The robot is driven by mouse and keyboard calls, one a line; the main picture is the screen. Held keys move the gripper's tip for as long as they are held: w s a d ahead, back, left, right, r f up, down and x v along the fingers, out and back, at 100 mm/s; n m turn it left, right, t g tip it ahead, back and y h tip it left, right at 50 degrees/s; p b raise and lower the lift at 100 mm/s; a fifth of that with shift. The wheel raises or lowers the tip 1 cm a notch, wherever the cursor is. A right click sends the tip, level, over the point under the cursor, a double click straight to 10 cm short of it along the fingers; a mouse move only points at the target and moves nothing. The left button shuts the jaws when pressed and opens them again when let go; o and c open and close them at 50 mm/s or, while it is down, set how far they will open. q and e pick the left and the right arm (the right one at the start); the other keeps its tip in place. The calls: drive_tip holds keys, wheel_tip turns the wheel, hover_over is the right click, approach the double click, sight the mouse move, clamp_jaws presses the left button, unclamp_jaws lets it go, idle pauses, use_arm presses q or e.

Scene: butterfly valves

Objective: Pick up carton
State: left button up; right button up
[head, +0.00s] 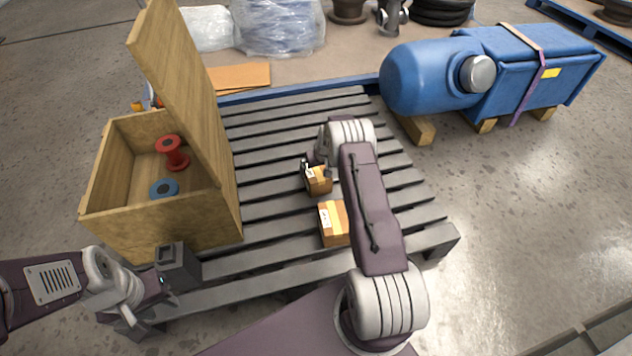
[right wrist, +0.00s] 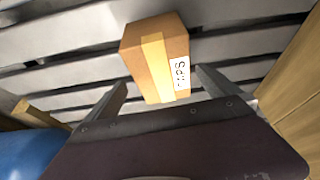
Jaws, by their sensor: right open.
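A small brown carton (head: 319,181) with yellow tape and a white label sits on the dark slatted pallet (head: 262,150). A second, larger-looking taped carton (head: 333,222) sits nearer to me on the pallet. My right gripper (head: 316,167) is at the farther carton, partly hidden by its own wrist. In the right wrist view, a taped, labelled carton (right wrist: 160,62) shows between and beyond the two spread fingers (right wrist: 160,88); whether they touch it is unclear. My left gripper (head: 178,262) is by the crate's near side, with its jaw opening unclear.
An open wooden crate (head: 105,190) with its lid raised stands on the left, holding a red spool (head: 172,152) and a blue ringed part (head: 163,188). A blue tank (head: 430,75) lies on wooden blocks at the back right.

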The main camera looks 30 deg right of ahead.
sight(317, 170)
drive_tip(key=shift+w+f, duration=0.1)
drive_tip(key=shift+f, duration=0.1)
drive_tip(key=b+x, duration=0.4)
drive_tip(key=x, duration=0.1)
drive_tip(key=shift+s+a+f+b, duration=0.1)
drive_tip(key=shift+s+a+b, duration=0.15)
drive_tip(key=shift+s+b, duration=0.15)
drive_tip(key=shift+w+f, duration=0.15)
drive_tip(key=shift+w, duration=0.05)
drive_tip(key=shift+f, duration=0.1)
drive_tip(key=c, duration=1.9)
